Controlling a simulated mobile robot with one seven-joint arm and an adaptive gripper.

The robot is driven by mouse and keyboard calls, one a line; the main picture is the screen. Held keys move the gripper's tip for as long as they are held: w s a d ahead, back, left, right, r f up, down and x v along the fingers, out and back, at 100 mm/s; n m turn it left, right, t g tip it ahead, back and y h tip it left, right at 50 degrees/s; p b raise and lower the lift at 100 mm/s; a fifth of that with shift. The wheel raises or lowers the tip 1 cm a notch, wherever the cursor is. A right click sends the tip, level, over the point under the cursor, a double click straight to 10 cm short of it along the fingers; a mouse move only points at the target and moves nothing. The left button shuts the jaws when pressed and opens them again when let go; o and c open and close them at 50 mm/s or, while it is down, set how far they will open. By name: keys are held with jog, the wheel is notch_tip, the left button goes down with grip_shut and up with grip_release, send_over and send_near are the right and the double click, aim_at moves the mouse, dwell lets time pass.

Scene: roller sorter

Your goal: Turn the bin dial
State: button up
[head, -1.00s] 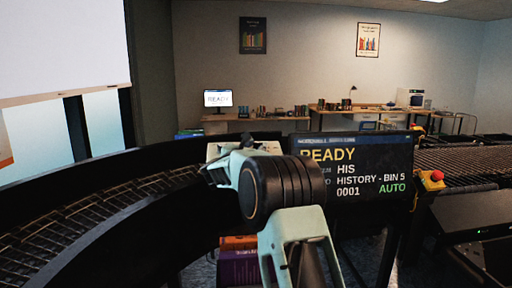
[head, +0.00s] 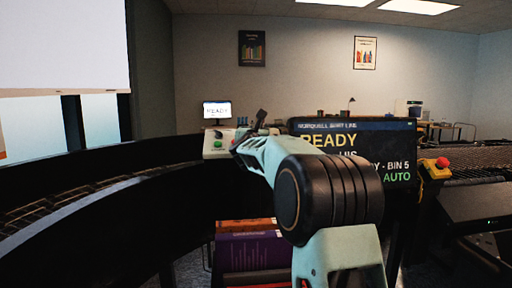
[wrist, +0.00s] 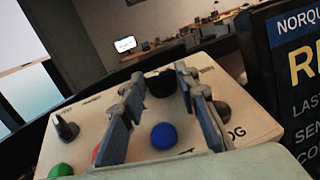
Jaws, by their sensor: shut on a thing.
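The bin dial (wrist: 162,84) is a black round knob near the far edge of a beige control panel (wrist: 100,112) in the wrist view. My gripper (wrist: 160,77) has one finger on each side of the dial and is shut on it. The dial's pointer and markings cannot be made out. A blue button (wrist: 163,136) lies nearer, between the fingers. In the head view, the panel (head: 214,152) shows left of my arm, which hides the dial.
A dark knob (wrist: 66,130), a green button (wrist: 60,171) and a red button (wrist: 97,154) sit left on the panel; another dark knob (wrist: 222,110) is right. A screen (head: 350,150) reading READY stands close right. A curved conveyor (head: 80,200) runs left.

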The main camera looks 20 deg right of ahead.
jog(key=shift+s+d+f+n+t+y+b, duration=0.2)
jog(key=shift+n+y+b, duration=0.35)
jog(key=shift+b, duration=0.5)
jog(key=shift+w+d+f+n+t+y+b, duration=0.2)
jog(key=shift+n+y+b, duration=0.35)
jog(key=shift+b, duration=0.5)
jog(key=shift+s+d+n+t+y+b, duration=0.15)
jog(key=shift+n+t+y+b, duration=0.2)
jog(key=shift+y+b, duration=0.55)
jog(key=n+y+b, duration=0.3)
jog(key=shift+d+r, duration=0.1)
jog(key=shift+r, duration=0.15)
jog(key=n+y, duration=0.1)
jog(key=n+y+p, duration=0.1)
jog(key=y, duration=0.1)
jog(key=shift+d+r+n, duration=0.2)
jog(key=shift+r+n, duration=0.1)
jog(key=shift+n, duration=0.05)
jog(key=shift+d+n+g+y+p, duration=0.1)
jog(key=shift+n+g+y+p, duration=0.35)
jog(key=shift+n+y+p, duration=0.5)
jog(key=shift+y+p, duration=0.35)
jog(key=shift+p, duration=0.15)
jog(key=shift+f+n, duration=0.1)
jog(key=shift+n, duration=0.25)
jog(key=o, duration=1.1)
